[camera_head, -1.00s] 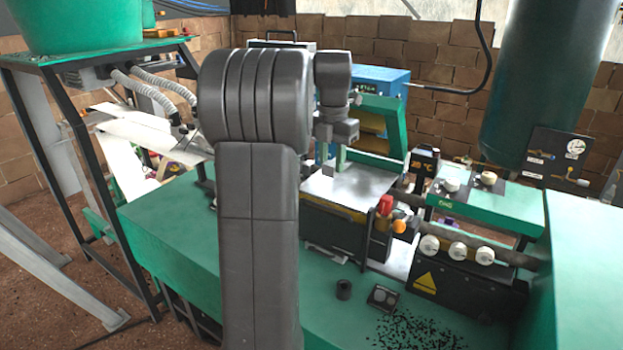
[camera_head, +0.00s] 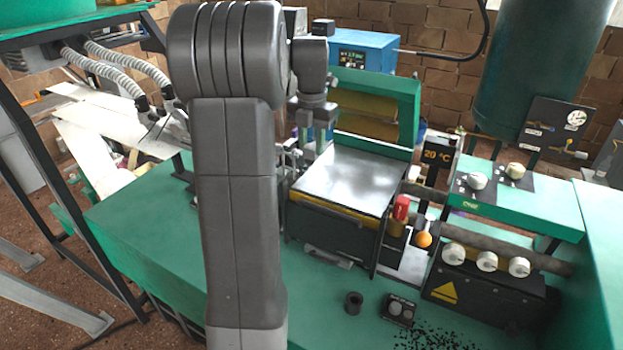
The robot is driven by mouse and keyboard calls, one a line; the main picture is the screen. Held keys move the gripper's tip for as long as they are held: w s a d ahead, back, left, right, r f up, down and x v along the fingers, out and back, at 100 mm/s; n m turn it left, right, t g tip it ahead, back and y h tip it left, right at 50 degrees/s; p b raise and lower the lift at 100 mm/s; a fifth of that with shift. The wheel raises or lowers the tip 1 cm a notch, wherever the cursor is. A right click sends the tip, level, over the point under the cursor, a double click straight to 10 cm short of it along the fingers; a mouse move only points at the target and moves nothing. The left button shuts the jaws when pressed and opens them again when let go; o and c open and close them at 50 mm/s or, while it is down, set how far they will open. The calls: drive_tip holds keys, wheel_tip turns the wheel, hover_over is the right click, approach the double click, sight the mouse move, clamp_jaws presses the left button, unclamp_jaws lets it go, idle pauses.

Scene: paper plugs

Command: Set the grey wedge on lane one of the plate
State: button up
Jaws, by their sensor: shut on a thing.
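The plate (camera_head: 355,180) is a bare, shiny silver square on top of the dark and yellow machine block in the middle of the bench. My gripper (camera_head: 320,146) points down at the plate's back left edge, beyond my large grey arm. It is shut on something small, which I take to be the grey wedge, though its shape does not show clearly. I cannot tell whether it touches the plate. No lane markings can be made out on the plate, and no wedge shows lying on it.
A red-capped part (camera_head: 401,208) and an orange ball (camera_head: 424,239) stand right of the plate. A green frame with a yellow roller (camera_head: 365,122) rises behind it. A dark ring (camera_head: 353,303) and small block (camera_head: 398,310) lie in front, near black granules.

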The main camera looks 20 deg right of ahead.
wheel_tip(320, 180, down, 11)
drive_tip(key=shift+f+p, duration=0.1)
drive_tip(key=shift+p, duration=0.25)
drive_tip(key=shift+w+f, duration=0.1)
drive_tip(key=shift+f, duration=0.05)
drive_tip(key=o, duration=1)
drive_tip(key=shift+o, duration=0.2)
wheel_tip(320, 180, up, 12)
drive_tip(key=shift+r+b, duration=0.2)
drive_tip(key=shift+b, duration=0.2)
drive_tip(key=shift+f, duration=0.15)
drive_tip(key=shift+f, duration=4.2)
